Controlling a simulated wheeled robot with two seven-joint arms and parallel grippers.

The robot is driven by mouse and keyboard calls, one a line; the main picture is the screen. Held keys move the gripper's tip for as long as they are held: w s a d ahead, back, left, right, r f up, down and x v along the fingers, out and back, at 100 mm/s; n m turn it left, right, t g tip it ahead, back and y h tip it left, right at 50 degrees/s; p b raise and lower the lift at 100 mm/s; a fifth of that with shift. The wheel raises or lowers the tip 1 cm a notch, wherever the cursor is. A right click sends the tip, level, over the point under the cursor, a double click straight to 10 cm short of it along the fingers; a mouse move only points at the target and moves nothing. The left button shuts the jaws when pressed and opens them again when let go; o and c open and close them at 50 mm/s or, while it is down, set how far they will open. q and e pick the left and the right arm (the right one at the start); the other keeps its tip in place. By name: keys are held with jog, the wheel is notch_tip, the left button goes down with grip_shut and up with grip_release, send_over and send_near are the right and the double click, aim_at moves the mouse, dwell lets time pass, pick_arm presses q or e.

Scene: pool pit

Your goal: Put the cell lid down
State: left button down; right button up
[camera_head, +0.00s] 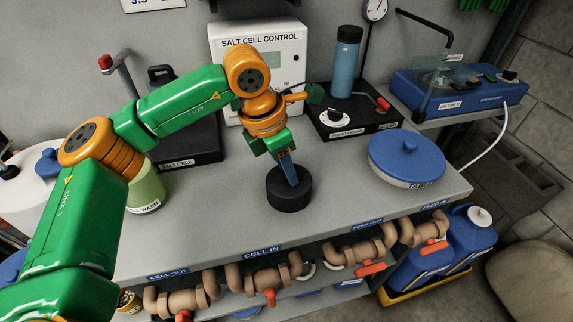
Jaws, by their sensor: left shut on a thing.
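The cell lid looks to be the round black disc (289,190) on the grey bench top, near the front edge above the CELL IN label. My left gripper (290,178) points down at it from above and is shut on it at its top. The fingertips partly cover the lid's middle. The lid appears upright and at or very near the bench surface; I cannot tell whether it touches. The black salt cell base (190,146) stands at the left, partly hidden behind my left arm. My right gripper is not in view.
The grey bench (340,180) is clear around the lid. A blue-lidded tablet tub (406,158) stands right, a blue bottle (345,62) on a black stand behind. The acid wash container (146,188) is left. Pipes with orange valves (270,297) run below the front edge.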

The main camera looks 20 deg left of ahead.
aim_at(272, 186)
pick_arm(q)
jog(key=shift+f, duration=0.1)
jog(key=shift+f, duration=0.15)
jog(key=c, duration=0.6)
grip_release()
jog(key=shift+r, duration=0.25)
jog(key=v, duration=1.2)
